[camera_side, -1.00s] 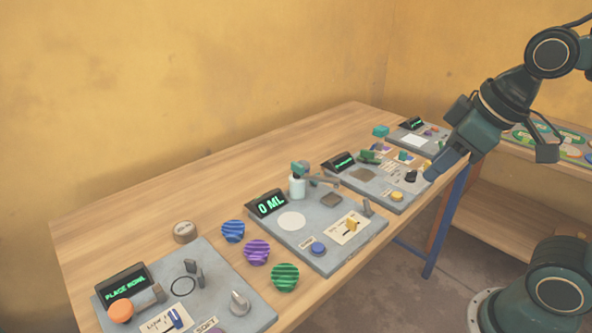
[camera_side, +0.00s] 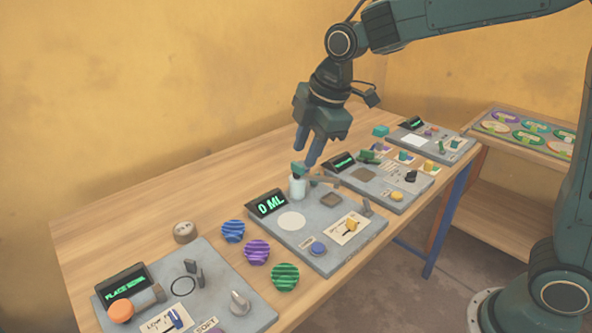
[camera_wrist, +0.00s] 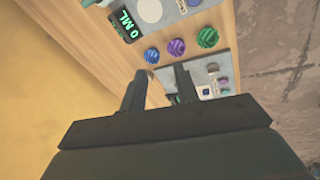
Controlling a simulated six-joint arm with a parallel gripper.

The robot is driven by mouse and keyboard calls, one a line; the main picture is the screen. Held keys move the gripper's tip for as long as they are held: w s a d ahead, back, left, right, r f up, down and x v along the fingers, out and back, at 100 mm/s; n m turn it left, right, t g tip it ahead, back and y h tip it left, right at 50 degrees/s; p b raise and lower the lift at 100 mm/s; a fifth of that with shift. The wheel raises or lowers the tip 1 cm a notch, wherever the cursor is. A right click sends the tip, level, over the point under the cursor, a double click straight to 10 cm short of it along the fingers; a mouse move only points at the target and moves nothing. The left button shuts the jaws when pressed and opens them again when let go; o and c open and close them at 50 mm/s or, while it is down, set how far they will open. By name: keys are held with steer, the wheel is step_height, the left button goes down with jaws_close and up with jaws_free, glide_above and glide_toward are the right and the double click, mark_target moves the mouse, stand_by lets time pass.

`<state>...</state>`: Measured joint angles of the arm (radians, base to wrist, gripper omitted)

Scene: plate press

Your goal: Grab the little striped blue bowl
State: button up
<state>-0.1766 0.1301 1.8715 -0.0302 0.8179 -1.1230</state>
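The little striped blue bowl (camera_side: 233,231) sits on the wooden table, between the "PLACE BOWL" station and the "0 ML" station. It also shows in the wrist view (camera_wrist: 152,55), beyond the fingertips. My gripper (camera_side: 304,157) is in the air above the back of the "0 ML" station, to the right of the bowl and higher. In the wrist view its two fingers (camera_wrist: 159,71) are apart with nothing held between them.
A striped purple bowl (camera_side: 257,252) and a striped green bowl (camera_side: 285,277) stand close by in a row. A white bottle dispenser (camera_side: 297,187) rises below my gripper. A round grey-brown object (camera_side: 185,231) lies left of the blue bowl. The table behind is clear.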

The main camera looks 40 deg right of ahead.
steer(key=w+a+f+n, duration=0.7)
steer(key=w+f, duration=0.3)
glide_toward(234, 233)
steer(key=shift+s+d+f+g, duration=0.15)
steer(key=shift+s+g, duration=0.25)
steer(key=shift+s, duration=0.6)
steer(key=shift+a+x, duration=0.2)
steer(key=shift+x, duration=2.3)
jaws_close()
